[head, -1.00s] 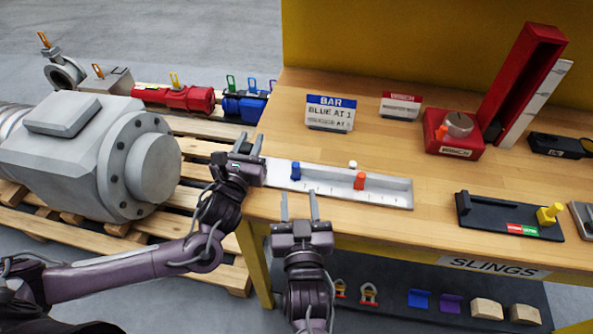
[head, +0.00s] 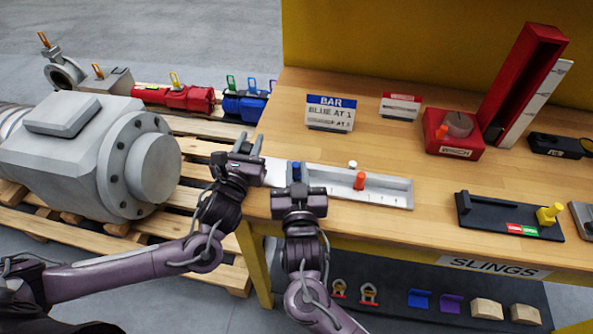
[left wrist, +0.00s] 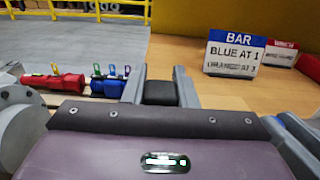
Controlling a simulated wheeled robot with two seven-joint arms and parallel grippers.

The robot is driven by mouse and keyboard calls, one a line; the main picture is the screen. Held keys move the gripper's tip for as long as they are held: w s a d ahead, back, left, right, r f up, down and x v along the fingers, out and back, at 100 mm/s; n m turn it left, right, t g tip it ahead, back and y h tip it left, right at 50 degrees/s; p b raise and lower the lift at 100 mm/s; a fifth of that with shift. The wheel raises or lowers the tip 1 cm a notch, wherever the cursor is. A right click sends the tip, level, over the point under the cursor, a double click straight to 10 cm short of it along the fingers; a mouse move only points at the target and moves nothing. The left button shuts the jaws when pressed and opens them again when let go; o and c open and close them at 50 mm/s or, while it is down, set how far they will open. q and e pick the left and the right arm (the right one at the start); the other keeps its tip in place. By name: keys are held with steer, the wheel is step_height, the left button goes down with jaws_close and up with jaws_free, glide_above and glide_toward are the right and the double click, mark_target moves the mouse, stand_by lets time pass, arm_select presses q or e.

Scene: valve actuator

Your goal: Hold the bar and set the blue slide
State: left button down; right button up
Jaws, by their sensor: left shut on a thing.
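The bar is a long pale tray-like rail (head: 390,198) on the bench, with a tick-marked scale. A blue slide (head: 296,170) stands near its left end and an orange slide (head: 360,181) stands right of its middle. My left gripper (head: 248,143) is shut at the bar's left end; a dark piece (left wrist: 160,93) shows between its fingers in the left wrist view. My right gripper (head: 297,174) is at the blue slide, with its fingers on either side of it. Whether they touch it is unclear. The right hand hides part of the bar's front.
A red winch unit (head: 452,135) and a black block with a yellow knob (head: 508,217) are to the right. A grey motor (head: 95,155) lies left.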

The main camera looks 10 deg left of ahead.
jaws_close()
steer(key=shift+d, duration=1.3)
steer(key=o, duration=0.5)
jaws_free()
steer(key=shift+o, duration=0.2)
steer(key=shift+s, duration=0.1)
steer(key=v, duration=1.1)
steer(key=shift+s, duration=0.4)
steer(key=shift+d, duration=0.15)
